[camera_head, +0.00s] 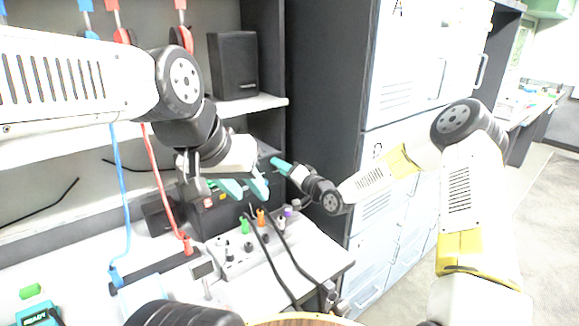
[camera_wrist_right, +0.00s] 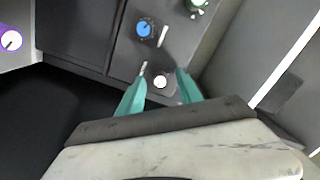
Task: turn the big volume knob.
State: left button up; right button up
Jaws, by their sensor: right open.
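In the right wrist view my right gripper (camera_wrist_right: 162,73) is open, with a small white knob (camera_wrist_right: 160,81) showing between its teal fingertips. I cannot tell whether they touch it. A blue knob (camera_wrist_right: 145,28) lies beyond it on the dark grey panel (camera_wrist_right: 122,55). A white, purple-rimmed knob (camera_wrist_right: 11,40) is at the left edge. I cannot tell which is the big volume knob. In the head view my right gripper (camera_head: 280,165) is beside the dark device (camera_head: 212,212), partly hidden. My left gripper (camera_head: 246,188) is open and empty in front of that device.
A mixer with coloured plugs (camera_head: 240,252) and black cables stands on the white desk (camera_head: 317,258) below my grippers. A black speaker (camera_head: 233,65) stands on the shelf above. Tall cabinets (camera_head: 395,90) are to the right. Blue and red cables hang at left.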

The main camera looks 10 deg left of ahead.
grip_shut()
dwell(0.4)
jog(key=n, duration=0.9)
jog(key=shift+h, duration=0.3)
jog(key=shift+n, duration=0.3)
jog(key=shift+f, duration=0.1)
grip_release()
